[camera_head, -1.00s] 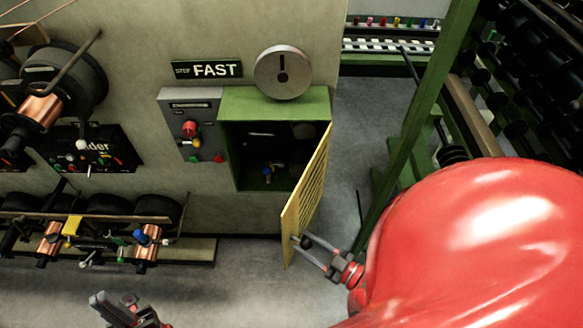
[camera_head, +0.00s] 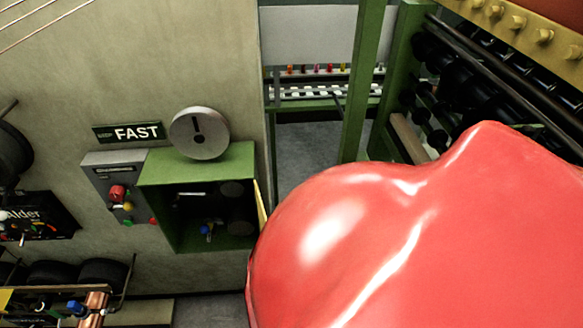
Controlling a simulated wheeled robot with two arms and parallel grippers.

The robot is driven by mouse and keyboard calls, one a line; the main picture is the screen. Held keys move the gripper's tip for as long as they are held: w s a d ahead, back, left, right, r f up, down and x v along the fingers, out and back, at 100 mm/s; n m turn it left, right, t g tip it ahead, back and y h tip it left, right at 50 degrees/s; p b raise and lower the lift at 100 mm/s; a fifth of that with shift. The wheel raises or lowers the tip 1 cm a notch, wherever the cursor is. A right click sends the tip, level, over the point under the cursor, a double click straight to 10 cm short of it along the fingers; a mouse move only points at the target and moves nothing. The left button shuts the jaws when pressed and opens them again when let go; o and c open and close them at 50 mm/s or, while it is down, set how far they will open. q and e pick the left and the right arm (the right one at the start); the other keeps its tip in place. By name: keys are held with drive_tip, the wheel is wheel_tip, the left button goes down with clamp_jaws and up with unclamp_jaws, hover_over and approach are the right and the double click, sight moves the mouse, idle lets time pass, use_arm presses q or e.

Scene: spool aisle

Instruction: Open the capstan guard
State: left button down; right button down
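The capstan guard (camera_head: 261,204) is a yellow door on the right side of a green box (camera_head: 198,165) on the wall. Only a thin strip of it shows, beside the box's right edge; my red arm hides the rest. The guard stands swung out and the box front is open. Inside, dark round parts and a small blue-handled fitting (camera_head: 207,231) show. My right arm fills the lower right; its gripper is hidden behind it, so I cannot see whether it touches the guard. My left gripper is out of the picture.
A grey control panel (camera_head: 108,165) with a red knob (camera_head: 118,193) is left of the box. A round metal disc (camera_head: 199,133) is above it. A green post (camera_head: 362,85) and racks of dark spools (camera_head: 470,75) stand at the right. Grey floor shows between.

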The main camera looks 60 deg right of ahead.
drive_tip(key=shift+s+d, duration=0.1)
drive_tip(key=shift+d, duration=0.05)
drive_tip(key=shift+c, duration=2.3)
unclamp_jaws()
drive_tip(key=shift+f, duration=0.1)
drive_tip(key=shift+s+d+f, duration=0.1)
drive_tip(key=shift+s+d, duration=0.15)
drive_tip(key=b+v, duration=0.5)
drive_tip(key=v, duration=0.6)
drive_tip(key=shift+s, duration=0.1)
